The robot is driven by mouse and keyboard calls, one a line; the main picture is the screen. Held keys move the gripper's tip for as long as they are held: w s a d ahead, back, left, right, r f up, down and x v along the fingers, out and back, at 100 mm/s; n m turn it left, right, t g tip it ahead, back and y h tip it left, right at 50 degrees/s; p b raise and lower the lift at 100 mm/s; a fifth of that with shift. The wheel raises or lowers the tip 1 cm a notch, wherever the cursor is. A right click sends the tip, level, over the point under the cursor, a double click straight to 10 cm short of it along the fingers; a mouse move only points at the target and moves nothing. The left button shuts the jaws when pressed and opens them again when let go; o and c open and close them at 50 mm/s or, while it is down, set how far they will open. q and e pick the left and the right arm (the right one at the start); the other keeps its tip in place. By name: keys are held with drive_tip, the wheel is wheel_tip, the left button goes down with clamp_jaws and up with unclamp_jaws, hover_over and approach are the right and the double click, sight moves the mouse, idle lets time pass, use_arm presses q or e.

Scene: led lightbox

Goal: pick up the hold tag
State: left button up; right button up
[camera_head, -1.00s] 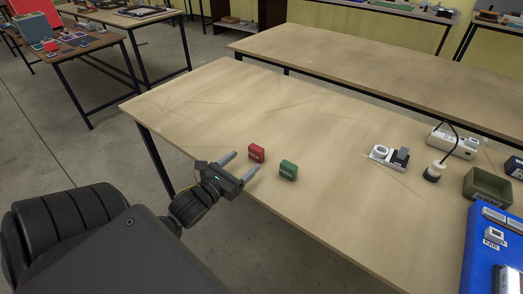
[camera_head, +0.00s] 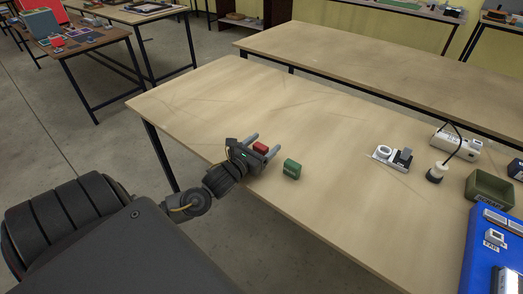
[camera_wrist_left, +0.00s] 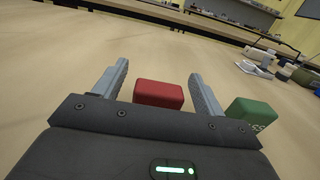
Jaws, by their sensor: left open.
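A small red block-shaped tag (camera_head: 261,148) stands on the wooden table near its front edge; its lettering is not readable now, so I cannot confirm that it is the hold tag. A similar green tag (camera_head: 292,168) stands just to its right. My left gripper (camera_head: 266,143) is open, with its fingers on either side of the red tag. In the left wrist view, the red tag (camera_wrist_left: 158,94) lies between the two fingers, with a visible gap to the left finger and a smaller one to the right. The green tag (camera_wrist_left: 250,113) is outside the right finger. My right gripper is not in view.
To the right on the table (camera_head: 220,95) are a small white device (camera_head: 392,157), a corded black-and-white part (camera_head: 436,172), a power strip (camera_head: 456,146), a green bin (camera_head: 490,188) and a blue panel (camera_head: 480,265).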

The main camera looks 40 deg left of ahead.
use_arm(q)
drive_tip(key=shift+w, duration=0.15)
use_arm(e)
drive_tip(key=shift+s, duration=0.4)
use_arm(q)
drive_tip(key=c, duration=1.1)
drive_tip(key=shift+o, duration=0.2)
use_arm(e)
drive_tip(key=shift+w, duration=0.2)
use_arm(q)
drive_tip(key=shift+r, duration=0.1)
